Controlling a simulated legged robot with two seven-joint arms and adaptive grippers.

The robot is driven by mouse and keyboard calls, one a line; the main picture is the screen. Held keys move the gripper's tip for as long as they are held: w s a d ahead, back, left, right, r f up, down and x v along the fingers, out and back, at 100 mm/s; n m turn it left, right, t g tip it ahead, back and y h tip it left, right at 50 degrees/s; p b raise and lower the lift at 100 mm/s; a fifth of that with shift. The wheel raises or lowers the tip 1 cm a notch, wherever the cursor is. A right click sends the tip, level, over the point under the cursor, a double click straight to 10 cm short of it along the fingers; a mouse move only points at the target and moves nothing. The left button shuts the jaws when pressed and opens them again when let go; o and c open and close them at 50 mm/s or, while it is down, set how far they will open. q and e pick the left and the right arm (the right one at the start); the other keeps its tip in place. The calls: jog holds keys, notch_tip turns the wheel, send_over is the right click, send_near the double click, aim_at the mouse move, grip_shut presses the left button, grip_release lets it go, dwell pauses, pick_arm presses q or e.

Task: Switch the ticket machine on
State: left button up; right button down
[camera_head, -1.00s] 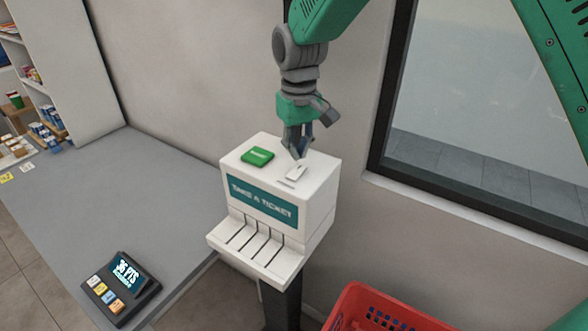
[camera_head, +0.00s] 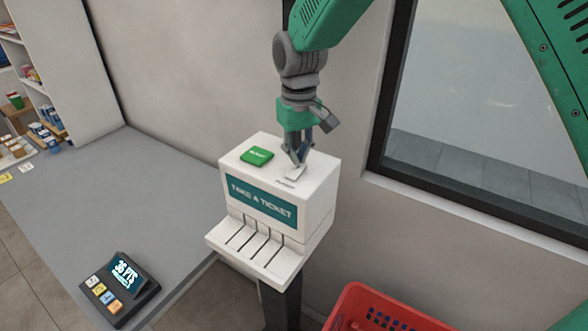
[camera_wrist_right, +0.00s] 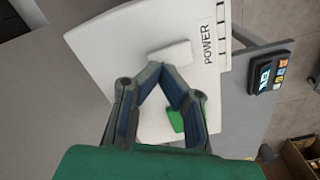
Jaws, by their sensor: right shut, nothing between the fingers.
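The white ticket machine (camera_head: 318,195) stands on a dark post, with a teal "TAKE A TICKET" sign on its front. On its top are a green button (camera_head: 257,155) at the left and a small white power switch (camera_head: 297,174) at the right. In the right wrist view the switch (camera_wrist_right: 170,53) lies beside the printed word "POWER". My right gripper (camera_head: 298,163) is shut and empty, pointing down, its fingertips at the switch's edge. In the wrist view its fingertips (camera_wrist_right: 162,68) meet right beside the switch; whether they touch it I cannot tell. My left gripper is not in view.
A grey counter (camera_head: 130,190) with a points terminal (camera_head: 120,287) lies to the left. A red basket (camera_head: 375,310) stands at the lower right. A wall and a dark window frame (camera_head: 385,130) are behind the machine.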

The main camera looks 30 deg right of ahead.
aim_at(299, 167)
jog(key=shift+d+f, duration=0.1)
jog(key=shift+f, duration=0.3)
jog(key=shift+f, duration=0.35)
dwell(0.3)
jog(key=shift+r+p, duration=0.75)
jog(key=shift+r, duration=2.8)
jog(key=shift+s+f, duration=0.1)
jog(key=shift+f, duration=0.05)
